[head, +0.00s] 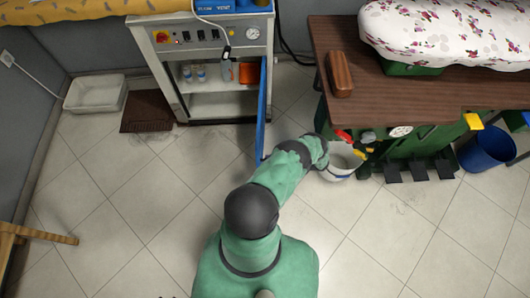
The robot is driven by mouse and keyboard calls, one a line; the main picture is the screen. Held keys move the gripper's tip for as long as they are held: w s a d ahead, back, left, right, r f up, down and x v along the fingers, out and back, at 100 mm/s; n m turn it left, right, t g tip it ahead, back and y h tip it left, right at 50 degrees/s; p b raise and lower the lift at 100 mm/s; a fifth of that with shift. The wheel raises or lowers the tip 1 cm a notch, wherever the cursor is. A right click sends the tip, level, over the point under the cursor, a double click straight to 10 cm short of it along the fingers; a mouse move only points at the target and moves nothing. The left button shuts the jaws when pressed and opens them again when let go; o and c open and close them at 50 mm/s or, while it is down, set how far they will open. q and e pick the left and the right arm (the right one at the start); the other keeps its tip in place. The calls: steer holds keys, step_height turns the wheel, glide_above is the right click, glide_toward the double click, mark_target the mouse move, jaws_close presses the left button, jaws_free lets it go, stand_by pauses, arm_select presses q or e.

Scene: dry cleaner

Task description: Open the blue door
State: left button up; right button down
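The blue door (263,108) is on the right side of the grey machine cabinet (220,122). It stands swung out from the front, seen nearly edge-on. The cabinet's compartment shows open, with shelves inside. One green and black arm of mine rises from the bottom middle. I cannot tell whether the arm touches the door. My other arm's gripper is out of the picture.
A brown-topped bench (420,92) with a flowered ironing pad (450,30) stands at the right. A white tray (95,93) and brown mat (147,112) lie left.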

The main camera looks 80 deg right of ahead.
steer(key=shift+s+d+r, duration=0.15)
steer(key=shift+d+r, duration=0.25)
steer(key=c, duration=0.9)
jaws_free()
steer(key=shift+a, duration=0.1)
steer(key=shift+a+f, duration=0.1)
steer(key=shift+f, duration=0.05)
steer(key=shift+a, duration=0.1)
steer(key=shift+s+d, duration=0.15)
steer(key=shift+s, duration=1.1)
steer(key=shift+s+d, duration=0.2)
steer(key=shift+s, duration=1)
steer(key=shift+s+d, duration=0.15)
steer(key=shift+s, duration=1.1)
